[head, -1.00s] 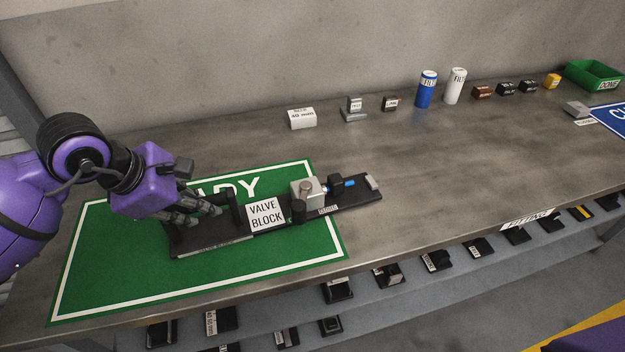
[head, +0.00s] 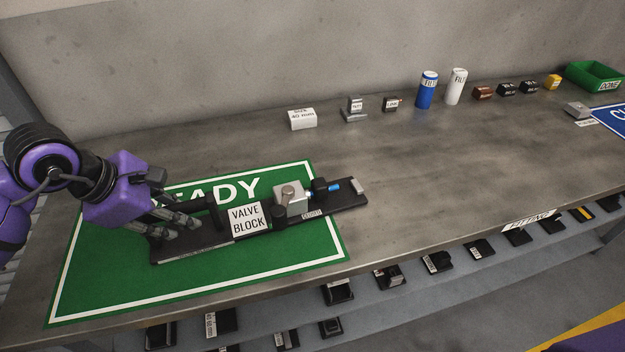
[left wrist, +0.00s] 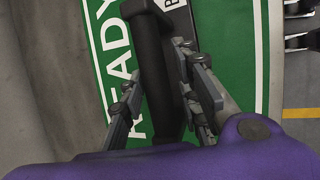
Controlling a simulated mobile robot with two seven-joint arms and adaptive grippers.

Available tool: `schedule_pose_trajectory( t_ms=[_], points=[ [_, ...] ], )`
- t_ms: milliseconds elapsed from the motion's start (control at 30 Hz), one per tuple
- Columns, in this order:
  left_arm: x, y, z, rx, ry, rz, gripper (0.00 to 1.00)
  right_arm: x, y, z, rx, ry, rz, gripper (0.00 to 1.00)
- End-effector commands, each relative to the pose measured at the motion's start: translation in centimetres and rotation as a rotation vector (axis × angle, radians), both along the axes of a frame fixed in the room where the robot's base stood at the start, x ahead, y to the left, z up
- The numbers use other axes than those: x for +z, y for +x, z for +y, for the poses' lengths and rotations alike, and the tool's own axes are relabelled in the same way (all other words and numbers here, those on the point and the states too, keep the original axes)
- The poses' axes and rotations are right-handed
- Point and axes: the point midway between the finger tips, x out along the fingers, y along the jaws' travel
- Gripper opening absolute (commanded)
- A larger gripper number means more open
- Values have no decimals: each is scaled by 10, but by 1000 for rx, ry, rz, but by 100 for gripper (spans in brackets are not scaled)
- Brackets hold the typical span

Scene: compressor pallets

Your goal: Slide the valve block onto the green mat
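The valve block is a long black pallet (head: 190,249) with a white label, a grey metal block and a blue-tipped fitting. It lies flat, mostly on the green READY mat (head: 110,290); its right end extends past the mat's right edge onto the bare bench. My left gripper (head: 190,222) is at the pallet's left end, its fingers around the upright black handle. In the left wrist view, the handle (left wrist: 160,70) stands between the fingers (left wrist: 165,90) and moves with them; exact finger contact is partly hidden. My right gripper is not in view.
Along the back stand a white box (head: 302,119), small parts, a blue canister (head: 427,90) and a white canister (head: 456,87). A green bin (head: 595,75) is far right. The bench right of the pallet is clear. A lower shelf below the front edge holds several black parts.

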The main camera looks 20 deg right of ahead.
Motion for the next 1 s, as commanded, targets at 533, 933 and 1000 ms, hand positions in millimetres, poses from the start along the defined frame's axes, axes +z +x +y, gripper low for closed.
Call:
schedule_pose_trajectory(
  t_ms=[533,933,1000],
  points=[
    [23,-2,6,-1,-6,-13,41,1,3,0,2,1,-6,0],
    [94,-24,35,0,-3,-10,41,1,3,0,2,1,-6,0],
    [102,-27,38,-1,-4,-10,41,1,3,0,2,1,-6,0]
  ],
)
